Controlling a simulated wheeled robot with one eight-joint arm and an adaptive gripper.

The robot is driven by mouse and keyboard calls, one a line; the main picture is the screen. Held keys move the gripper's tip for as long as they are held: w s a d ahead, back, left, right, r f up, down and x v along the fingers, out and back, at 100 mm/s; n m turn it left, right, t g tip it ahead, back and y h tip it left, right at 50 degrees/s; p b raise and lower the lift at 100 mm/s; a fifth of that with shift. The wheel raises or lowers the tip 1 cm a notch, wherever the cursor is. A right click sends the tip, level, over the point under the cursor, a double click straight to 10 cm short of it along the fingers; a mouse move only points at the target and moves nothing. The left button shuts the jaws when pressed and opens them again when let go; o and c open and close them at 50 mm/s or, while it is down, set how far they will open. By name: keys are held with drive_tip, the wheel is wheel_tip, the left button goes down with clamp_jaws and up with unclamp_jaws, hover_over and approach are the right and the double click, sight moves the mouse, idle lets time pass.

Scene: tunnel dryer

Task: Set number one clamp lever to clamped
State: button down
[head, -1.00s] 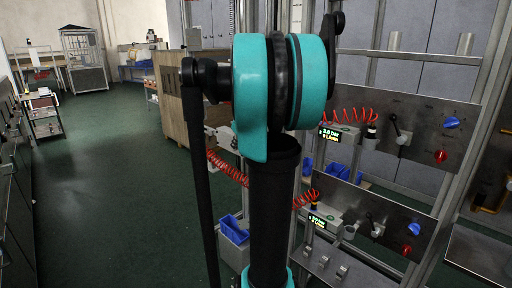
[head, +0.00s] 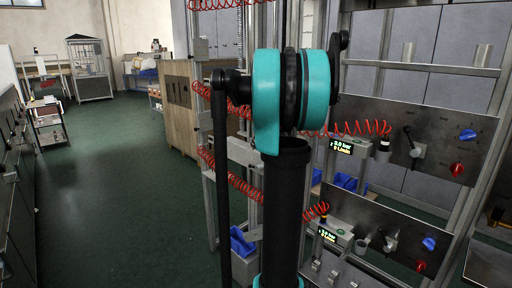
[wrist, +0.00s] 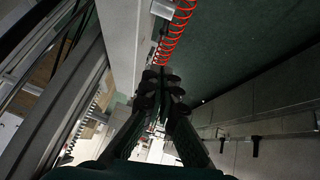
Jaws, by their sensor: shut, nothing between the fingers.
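Two metal panels at the right of the head view carry levers. The upper panel (head: 432,118) has a black lever (head: 410,139) pointing up and slightly left, near a blue knob and a red knob. The lower panel (head: 372,218) has a smaller lever (head: 389,242) beside its own blue and red knobs. I cannot read any number, so which one is the number one clamp lever is unclear. My gripper (wrist: 162,84) shows in the wrist view, fingers together and empty, apart from any lever. It cannot be made out in the head view, where my arm covers the centre.
Red coiled hoses (head: 232,178) hang across the frame; one also runs just beyond my fingers in the wrist view (wrist: 176,36). Upright metal posts (head: 220,170) and blue bins (head: 242,242) stand near my arm. Green floor is open at the left.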

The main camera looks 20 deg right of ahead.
drive_tip(key=w+f, duration=0.4)
drive_tip(key=f, duration=0.5)
drive_tip(key=shift+d+f, duration=0.2)
drive_tip(key=shift+f, duration=0.05)
